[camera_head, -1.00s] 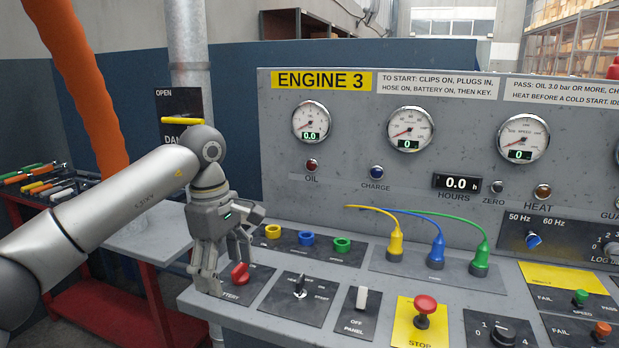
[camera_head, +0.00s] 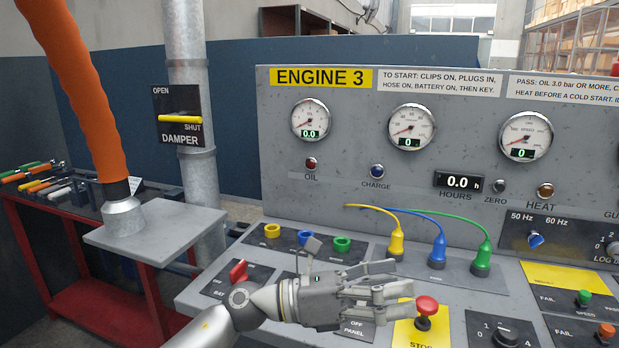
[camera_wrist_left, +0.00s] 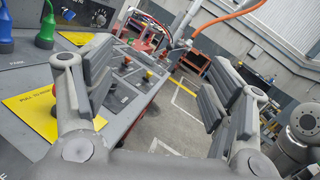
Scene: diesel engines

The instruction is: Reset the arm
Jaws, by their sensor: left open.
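My left gripper (camera_head: 390,291) is open and empty. In the head view it lies above the front of the Engine 3 panel (camera_head: 285,205), pointing right, with its fingers close to the red stop button (camera_head: 427,306). Whether it touches the button cannot be told. Its wrist and palm hide part of the key switch plate and the panel switch. The red battery switch (camera_head: 238,270) shows to the left of the wrist. In the left wrist view the open gripper (camera_wrist_left: 165,85) has its two finger pads wide apart with nothing between them. My right gripper is not in view.
Yellow, blue and green plugs (camera_head: 437,250) with cables stand in the panel behind the gripper. An orange hose (camera_head: 85,90) ends on a grey stand (camera_head: 150,228) at the left. A damper lever (camera_head: 180,119) is on the pipe. A red tool cart (camera_head: 90,310) stands left.

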